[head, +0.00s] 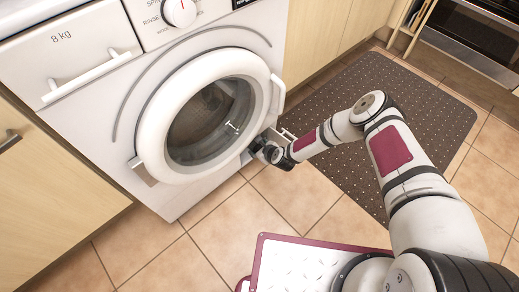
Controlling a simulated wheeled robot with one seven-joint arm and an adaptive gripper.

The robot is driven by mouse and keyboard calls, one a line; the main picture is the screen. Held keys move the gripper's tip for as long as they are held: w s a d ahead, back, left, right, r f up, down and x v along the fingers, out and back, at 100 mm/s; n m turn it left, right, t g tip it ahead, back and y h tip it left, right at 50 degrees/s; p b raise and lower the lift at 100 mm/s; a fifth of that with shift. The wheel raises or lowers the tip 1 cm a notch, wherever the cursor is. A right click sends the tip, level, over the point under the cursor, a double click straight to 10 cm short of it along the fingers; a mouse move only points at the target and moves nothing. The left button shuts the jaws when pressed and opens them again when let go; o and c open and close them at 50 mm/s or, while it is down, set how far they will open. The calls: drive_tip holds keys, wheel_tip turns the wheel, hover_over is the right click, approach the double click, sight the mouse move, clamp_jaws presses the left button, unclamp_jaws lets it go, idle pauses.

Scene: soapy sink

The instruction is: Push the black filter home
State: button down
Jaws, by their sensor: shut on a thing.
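The white washing machine (190,196) stands against the cupboards with its round door (150,150) closed. My gripper (260,150) is at the machine's lower right front corner, close against the front panel. It is shut on the black filter, which is small, dark and almost wholly covered by the dark fingers. I cannot tell how far the filter sits in its opening, or whether it is straight. The opening itself is hidden behind my gripper. A small pale flap (289,135) shows just right of my gripper.
The door's handle (278,95) juts out above my gripper. A dark dotted mat (365,105) lies on the tiled floor at the right, under my arm. Bare tiles (235,225) lie in front of the machine. An oven (475,40) stands at the far right.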

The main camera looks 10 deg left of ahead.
drive_tip(key=c, duration=0.7)
unclamp_jaws()
drive_tip(key=shift+c, duration=0.2)
drive_tip(key=v, duration=1.2)
